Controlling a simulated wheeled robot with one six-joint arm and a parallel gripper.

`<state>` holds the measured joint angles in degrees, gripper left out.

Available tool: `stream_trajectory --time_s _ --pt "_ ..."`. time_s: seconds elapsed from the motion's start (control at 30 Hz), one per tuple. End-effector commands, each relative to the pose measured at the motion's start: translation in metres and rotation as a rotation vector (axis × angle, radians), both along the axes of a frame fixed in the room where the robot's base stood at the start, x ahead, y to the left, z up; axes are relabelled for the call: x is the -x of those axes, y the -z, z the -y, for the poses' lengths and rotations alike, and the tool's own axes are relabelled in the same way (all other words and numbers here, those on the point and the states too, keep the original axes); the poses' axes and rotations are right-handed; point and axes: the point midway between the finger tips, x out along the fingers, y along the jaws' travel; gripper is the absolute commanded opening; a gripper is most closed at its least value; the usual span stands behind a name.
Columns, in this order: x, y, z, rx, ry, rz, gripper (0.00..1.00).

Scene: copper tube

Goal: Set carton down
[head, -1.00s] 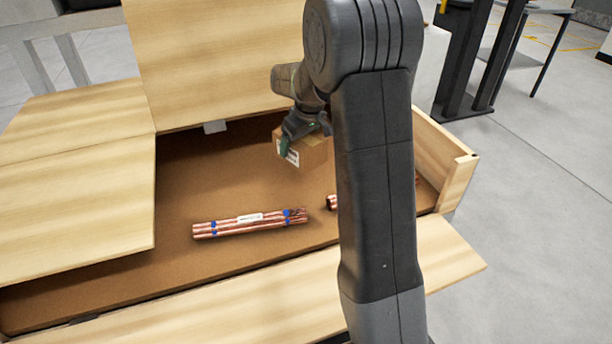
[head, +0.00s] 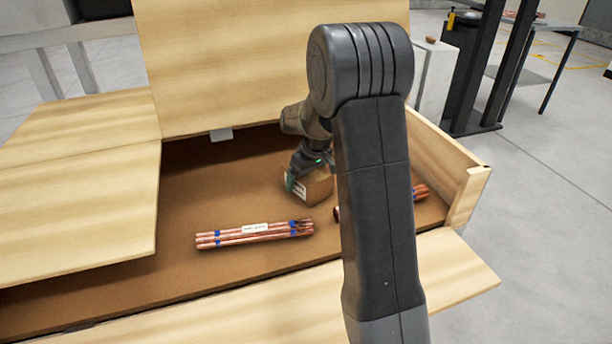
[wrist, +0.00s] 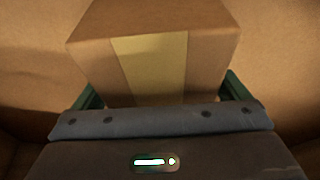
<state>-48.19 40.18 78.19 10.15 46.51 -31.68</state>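The carton (head: 318,188) is a small brown box with a white label, inside the wooden crate near its back wall. In the wrist view the carton (wrist: 200,65) shows a tan tape strip and sits between the two green fingers. My gripper (head: 303,177) reaches down over the carton, with a finger against its labelled side. My gripper (wrist: 160,95) appears shut on it. The carton is at or very near the brown crate floor; I cannot tell whether it touches. My arm hides part of its right side.
A copper tube bundle (head: 255,233) with blue bands lies on the crate floor (head: 180,265), left of and nearer than the carton. Another bundle (head: 421,191) lies partly behind my arm. The crate's right wall (head: 440,160) and raised back panel (head: 230,70) bound the space. Floor left of the bundles is clear.

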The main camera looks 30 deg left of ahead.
Motion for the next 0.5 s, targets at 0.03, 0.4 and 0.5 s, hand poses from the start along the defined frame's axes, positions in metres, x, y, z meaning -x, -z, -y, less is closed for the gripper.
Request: stream_trajectory --time_s 0.03,0.4,0.5 --pt "0.000 0.000 0.000 0.000 0.000 0.000 1.00" --pt "0.001 -0.017 0.003 -0.001 0.000 0.001 1.00" --pt "0.002 -0.037 0.008 -0.002 0.001 0.003 1.00"
